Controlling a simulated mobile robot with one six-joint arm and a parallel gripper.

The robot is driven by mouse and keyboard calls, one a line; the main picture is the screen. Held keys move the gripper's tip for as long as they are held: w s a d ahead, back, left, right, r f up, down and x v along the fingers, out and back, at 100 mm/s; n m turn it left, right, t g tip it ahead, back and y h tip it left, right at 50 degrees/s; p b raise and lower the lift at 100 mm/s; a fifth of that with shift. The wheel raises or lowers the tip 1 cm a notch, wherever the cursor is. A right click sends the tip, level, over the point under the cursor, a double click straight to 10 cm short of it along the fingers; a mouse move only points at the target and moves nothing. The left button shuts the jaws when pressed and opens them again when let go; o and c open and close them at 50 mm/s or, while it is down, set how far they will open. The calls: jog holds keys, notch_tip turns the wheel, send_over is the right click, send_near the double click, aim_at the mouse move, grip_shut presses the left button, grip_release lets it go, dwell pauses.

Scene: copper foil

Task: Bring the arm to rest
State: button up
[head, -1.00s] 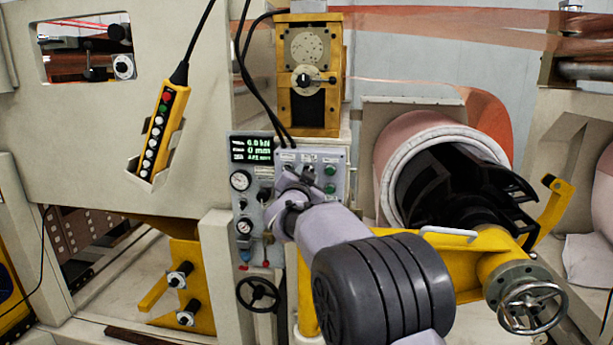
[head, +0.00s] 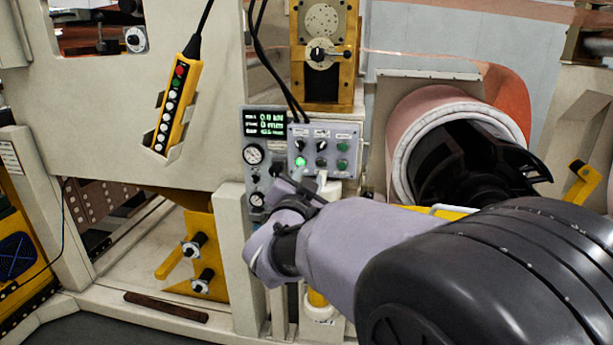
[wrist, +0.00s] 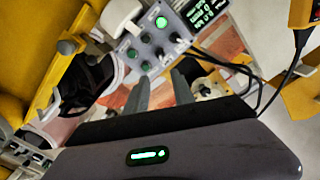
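My arm crosses the lower right of the head view, with its dark elbow housing close to the camera. My gripper (head: 309,183) is in front of the lower part of the grey control panel (head: 348,131), and I cannot tell the gap between them there. In the wrist view two grey fingers of my gripper (wrist: 160,90) stand apart with nothing seen between them, so it looks open. The panel (wrist: 150,48) also shows beyond the fingers, with a lit green button (wrist: 161,22). That lit button (head: 300,162) is at the panel's lower left in the head view.
A display and gauges (head: 253,155) sit left of the panel. A yellow pendant (head: 177,105) hangs in its holder. A copper-coloured roll (head: 405,125) on a black mandrel is to the right. A yellow bracket (head: 583,185) stands at the right. Black cables hang above the panel.

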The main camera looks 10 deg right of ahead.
jog(key=shift+s, duration=0.15)
jog(key=s+f+n+g+y, duration=0.2)
jog(key=s+f+g, duration=0.3)
jog(key=s, duration=1.3)
jog(key=s+d+f+n+g+y, duration=0.1)
jog(key=s+f+n+g+y, duration=0.2)
jog(key=s, duration=1.5)
notch_tip(320, 180, down, 5)
jog(key=g+y, duration=0.2)
jog(key=g, duration=0.1)
jog(key=shift+s+d+f+y, duration=0.15)
jog(key=shift+s+y, duration=0.05)
jog(key=shift+y, duration=0.1)
